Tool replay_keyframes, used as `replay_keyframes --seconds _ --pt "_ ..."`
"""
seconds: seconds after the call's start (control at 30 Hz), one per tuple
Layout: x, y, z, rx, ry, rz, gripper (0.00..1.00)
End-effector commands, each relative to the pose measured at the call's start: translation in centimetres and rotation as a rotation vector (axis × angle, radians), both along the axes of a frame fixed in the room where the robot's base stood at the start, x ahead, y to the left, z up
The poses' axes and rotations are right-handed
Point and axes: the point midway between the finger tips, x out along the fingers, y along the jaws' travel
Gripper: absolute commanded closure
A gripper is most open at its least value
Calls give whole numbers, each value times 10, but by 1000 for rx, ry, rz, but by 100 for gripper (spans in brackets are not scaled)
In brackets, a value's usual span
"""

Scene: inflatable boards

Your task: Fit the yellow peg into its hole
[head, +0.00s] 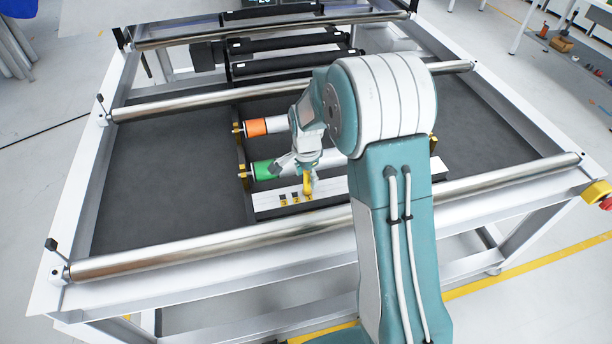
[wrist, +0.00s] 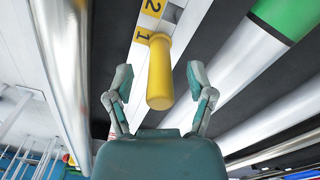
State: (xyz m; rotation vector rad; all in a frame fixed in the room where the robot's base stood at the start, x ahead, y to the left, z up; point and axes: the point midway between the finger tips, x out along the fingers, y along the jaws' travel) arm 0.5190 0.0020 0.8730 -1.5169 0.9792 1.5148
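The yellow peg (wrist: 160,75) is a smooth cylinder with a rounded end facing the wrist camera. Its far end meets a white strip (wrist: 137,55) beside a yellow label marked 1; whether it sits in a hole there I cannot tell. My gripper (wrist: 160,88) is open, with one finger on each side of the peg and a visible gap on both sides. In the head view the peg (head: 307,186) appears small under my gripper (head: 309,177), at the right of the labels on the white strip (head: 268,201). No hole is clearly visible.
A green-ended roller (head: 265,170) and an orange-ended roller (head: 256,128) lie behind the strip. A long metal bar (head: 200,252) crosses in front. Dark flat board (head: 165,180) stretches clear to the left. A second yellow label marked 2 (wrist: 153,6) is on the strip.

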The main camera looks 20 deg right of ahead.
Motion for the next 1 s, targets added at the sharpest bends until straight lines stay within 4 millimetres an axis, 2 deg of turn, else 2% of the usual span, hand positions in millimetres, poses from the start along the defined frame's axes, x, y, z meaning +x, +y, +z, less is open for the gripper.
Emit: replay_keyframes --seconds 0.27,0.37,0.7,0.83,1.0 --pt "0 0 5 0 -2 0 30" --pt "1 0 18 0 -3 0 30" --pt "2 1 89 -1 -4 0 30" --pt "2 1 107 0 -2 0 30" --pt "1 1 118 0 1 0 30"
